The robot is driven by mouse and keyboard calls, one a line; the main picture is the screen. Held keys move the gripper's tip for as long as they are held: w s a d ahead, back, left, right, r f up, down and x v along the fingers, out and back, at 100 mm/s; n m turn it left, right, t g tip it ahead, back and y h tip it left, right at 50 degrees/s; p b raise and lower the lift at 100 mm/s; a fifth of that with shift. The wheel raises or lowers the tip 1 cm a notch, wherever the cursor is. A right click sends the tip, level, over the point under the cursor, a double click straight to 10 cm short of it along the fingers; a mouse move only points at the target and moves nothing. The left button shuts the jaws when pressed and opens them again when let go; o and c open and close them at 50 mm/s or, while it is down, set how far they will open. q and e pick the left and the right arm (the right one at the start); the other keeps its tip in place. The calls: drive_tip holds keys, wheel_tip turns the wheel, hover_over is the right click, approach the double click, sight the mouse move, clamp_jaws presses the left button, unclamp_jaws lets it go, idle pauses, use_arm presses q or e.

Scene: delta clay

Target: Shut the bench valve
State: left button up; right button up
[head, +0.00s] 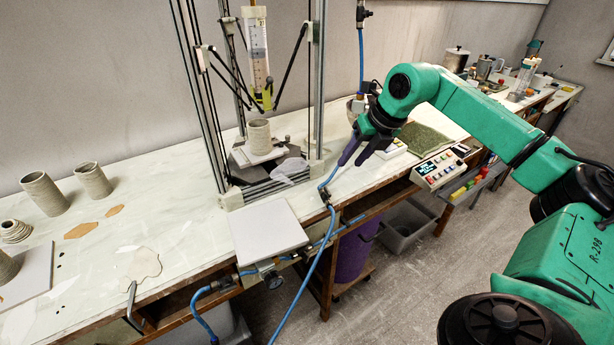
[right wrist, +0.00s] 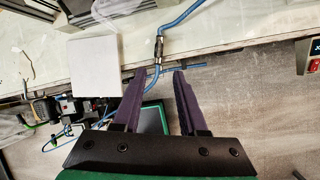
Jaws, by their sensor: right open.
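Blue air tubing with fittings and a round gauge (head: 272,280) runs along the bench's front edge, below a pale square plate. A dark inline fitting (head: 325,196) sits on the blue hose at the bench edge; it also shows in the right wrist view (right wrist: 158,48). I cannot tell for sure which fitting is the bench valve, or its handle position. My right gripper (head: 352,158) is open and empty, above the front of the bench right of the frame machine. In the right wrist view its purple fingers (right wrist: 158,77) are apart, pointing toward the hose, touching nothing I can make out. My left gripper is not in view.
The pale plate (head: 267,230) overhangs the bench edge. A clay printer (head: 258,130) with upright posts stands behind it. A control box (head: 439,168) hangs at the right edge. Clay cups (head: 93,180) stand at left. A purple bin (head: 352,255) and grey tub (head: 405,228) are below.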

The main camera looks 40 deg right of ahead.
sight(328, 191)
drive_tip(key=p+x, duration=0.2)
drive_tip(key=x, duration=1)
drive_tip(key=shift+f, duration=0.1)
drive_tip(key=shift+a+f, duration=0.1)
drive_tip(key=shift+f, duration=0.35)
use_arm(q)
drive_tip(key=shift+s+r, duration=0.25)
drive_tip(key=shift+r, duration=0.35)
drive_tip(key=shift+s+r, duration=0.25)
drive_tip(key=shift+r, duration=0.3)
use_arm(e)
drive_tip(key=shift+w, duration=0.1)
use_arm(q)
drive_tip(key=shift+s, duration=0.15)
use_arm(e)
clamp_jaws()
